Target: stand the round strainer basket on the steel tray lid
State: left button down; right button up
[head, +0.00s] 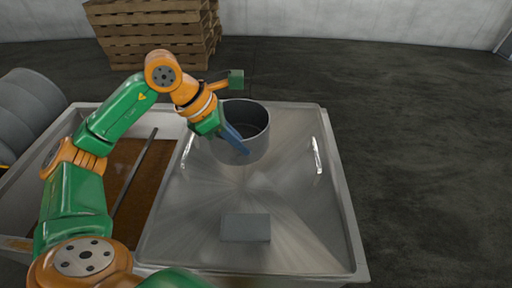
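The round strainer basket (260,145) is a grey, open-topped cylinder, upright near the far middle of the steel tray lid (305,225). Its base shows over the lid's shiny surface; I cannot tell whether it touches or hangs just above. My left gripper (240,143) reaches in from the left, with blue fingers slanting down across the near left side of the basket. The fingers overlap the basket wall, and I cannot make out a gap between them or whether they grip it. My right gripper is out of view.
A grey rectangular block (245,227) lies on the near part of the lid. The lid has handles at the left and right (316,155). Left of it is an open tank with brown contents (143,190) and a bar. Wooden pallets (155,35) stand behind.

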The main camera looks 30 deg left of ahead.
aim_at(254, 150)
pick_arm(q)
jog(key=w+f, duration=0.2)
jog(key=w+d+f, duration=0.1)
jog(key=w+f, duration=0.1)
jog(key=f, duration=0.1)
jog(key=shift+d+f, duration=0.1)
notch_tip(254, 150, down, 3)
jog(key=shift+w+d+r, duration=0.1)
jog(key=shift+w, duration=0.05)
jog(key=shift+w+f, duration=0.1)
jog(key=shift+f, duration=0.35)
